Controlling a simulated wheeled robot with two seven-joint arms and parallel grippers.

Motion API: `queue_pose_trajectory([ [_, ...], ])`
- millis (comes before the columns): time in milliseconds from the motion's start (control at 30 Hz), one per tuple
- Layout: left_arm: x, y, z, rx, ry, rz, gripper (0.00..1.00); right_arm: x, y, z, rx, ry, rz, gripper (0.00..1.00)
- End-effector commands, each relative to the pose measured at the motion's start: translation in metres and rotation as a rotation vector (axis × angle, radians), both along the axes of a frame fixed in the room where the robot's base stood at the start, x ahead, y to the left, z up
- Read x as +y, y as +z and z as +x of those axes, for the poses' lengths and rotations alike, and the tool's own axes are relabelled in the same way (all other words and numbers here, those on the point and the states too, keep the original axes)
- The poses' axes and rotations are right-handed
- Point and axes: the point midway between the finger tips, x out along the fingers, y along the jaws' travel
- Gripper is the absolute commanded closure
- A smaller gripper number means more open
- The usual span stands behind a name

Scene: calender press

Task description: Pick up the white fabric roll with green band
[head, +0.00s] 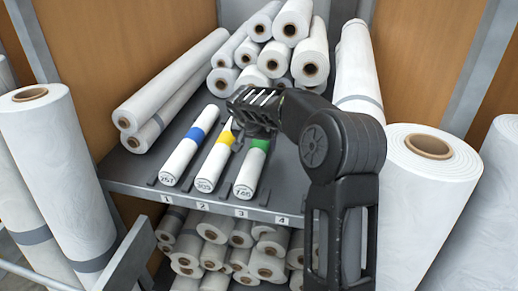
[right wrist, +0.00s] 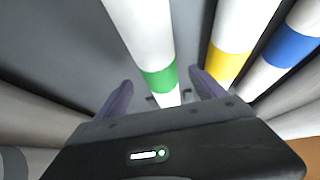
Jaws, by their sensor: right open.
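The white fabric roll with green band (head: 249,173) lies on the grey shelf at position 3, marked 746 on its near end. Its upper part is hidden behind my right gripper (head: 240,127). In the right wrist view, the green-banded roll (right wrist: 143,35) runs between the two spread fingers of my right gripper (right wrist: 162,88), with the green band near the fingertips. The gripper is open and holds nothing. I cannot tell whether the fingers are above the roll or down beside it. My left gripper is not in view.
A yellow-banded roll (head: 211,167) and a blue-banded roll (head: 185,153) lie close to the left on the shelf (head: 140,172). Stacked white rolls (head: 273,60) fill the back. A large upright roll (head: 425,200) stands right. Position 4 looks empty.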

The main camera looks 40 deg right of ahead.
Motion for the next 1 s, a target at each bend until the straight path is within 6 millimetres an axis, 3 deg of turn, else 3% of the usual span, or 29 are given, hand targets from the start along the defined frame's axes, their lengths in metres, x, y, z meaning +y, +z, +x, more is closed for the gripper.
queue_pose_trajectory([
  [267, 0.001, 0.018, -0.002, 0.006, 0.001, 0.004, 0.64, -0.013, -0.023, 0.009, 0.005, -0.001, 0.001, 0.2],
  [467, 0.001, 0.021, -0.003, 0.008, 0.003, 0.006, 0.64, -0.021, -0.043, 0.017, 0.001, 0.001, 0.0, 0.2],
  [1000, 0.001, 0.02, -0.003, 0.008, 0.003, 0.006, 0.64, -0.021, -0.044, 0.017, 0.0, 0.001, 0.0, 0.2],
])
